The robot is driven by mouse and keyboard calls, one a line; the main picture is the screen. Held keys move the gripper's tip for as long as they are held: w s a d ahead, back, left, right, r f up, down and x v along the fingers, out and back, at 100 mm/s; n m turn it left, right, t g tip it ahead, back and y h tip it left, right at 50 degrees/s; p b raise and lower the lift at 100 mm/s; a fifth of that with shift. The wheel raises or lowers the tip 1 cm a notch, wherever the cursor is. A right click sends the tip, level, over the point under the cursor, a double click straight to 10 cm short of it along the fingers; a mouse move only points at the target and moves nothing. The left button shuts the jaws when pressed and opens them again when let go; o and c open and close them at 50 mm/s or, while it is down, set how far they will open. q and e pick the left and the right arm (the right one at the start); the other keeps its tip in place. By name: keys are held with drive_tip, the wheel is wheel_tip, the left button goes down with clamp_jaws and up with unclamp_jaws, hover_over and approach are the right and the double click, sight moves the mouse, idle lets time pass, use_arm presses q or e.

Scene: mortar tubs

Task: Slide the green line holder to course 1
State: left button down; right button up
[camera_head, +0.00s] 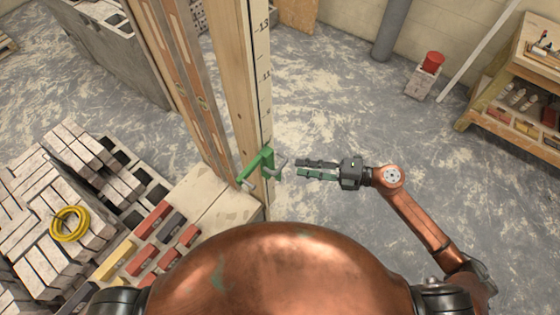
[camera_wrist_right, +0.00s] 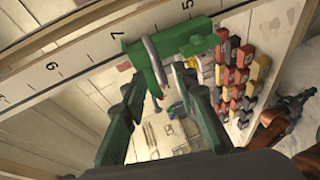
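The green line holder (camera_head: 262,162) is a clamp around the numbered wooden pole (camera_head: 238,75), low on it, with a grey metal handle on its right side. In the right wrist view the holder (camera_wrist_right: 190,38) crosses the pole's numbered face (camera_wrist_right: 72,62), with the grey handle (camera_wrist_right: 153,60) towards me. My right gripper (camera_head: 300,167) is just right of the holder, pointing at it with a small gap. The exact course mark is unclear. My left gripper is out of view.
Stacked grey blocks (camera_head: 40,245), a yellow coil (camera_head: 70,224) and coloured bricks (camera_head: 150,219) are left of the pole. A block wall (camera_head: 110,55) stands behind. A wooden shelf (camera_head: 490,95) and a red-topped item (camera_head: 432,62) are far right. Floor right of the pole is clear.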

sight(280, 166)
drive_tip(key=shift+n, duration=0.4)
drive_tip(key=x, duration=0.2)
drive_tip(key=p+x, duration=0.1)
drive_tip(key=x, duration=0.2)
drive_tip(key=s+x, duration=0.1)
drive_tip(key=x, duration=0.2)
drive_tip(key=shift+s+a+r+p, duration=0.1)
drive_tip(key=shift+a+r+p, duration=0.1)
drive_tip(key=shift+r+p, duration=0.1)
clamp_jaws()
